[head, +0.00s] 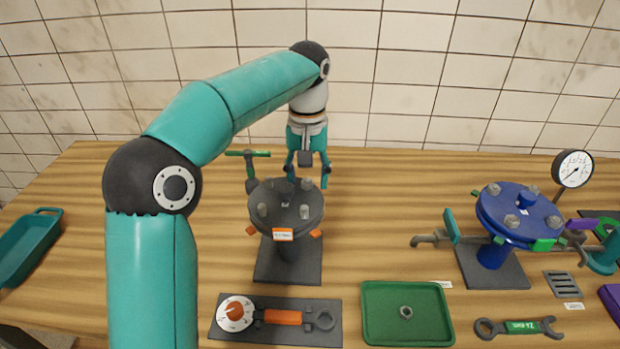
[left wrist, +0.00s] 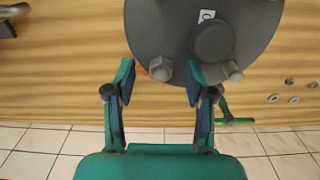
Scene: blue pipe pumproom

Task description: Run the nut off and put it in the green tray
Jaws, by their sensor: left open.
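My left gripper (head: 307,172) is open at the back edge of a dark grey flange (head: 287,204), with its fingers pointing down. In the left wrist view the open fingers (left wrist: 158,76) stand on either side of a grey hex nut (left wrist: 160,69) at the flange rim, with gaps visible. Another hex piece (left wrist: 235,73) sits just right of the right finger. Several bolts with nuts stand around the flange top. The green tray (head: 371,331) lies on the front of the table, and one loose grey nut (head: 406,312) lies in it.
A torque wrench (head: 283,317) lies on a dark mat left of the tray, and an open-ended wrench (head: 518,326) lies right of it. A blue flange (head: 519,208) with a gauge (head: 573,168) stands right. A teal tray (head: 27,248) is far left. Small loose pieces (left wrist: 273,98) lie behind.

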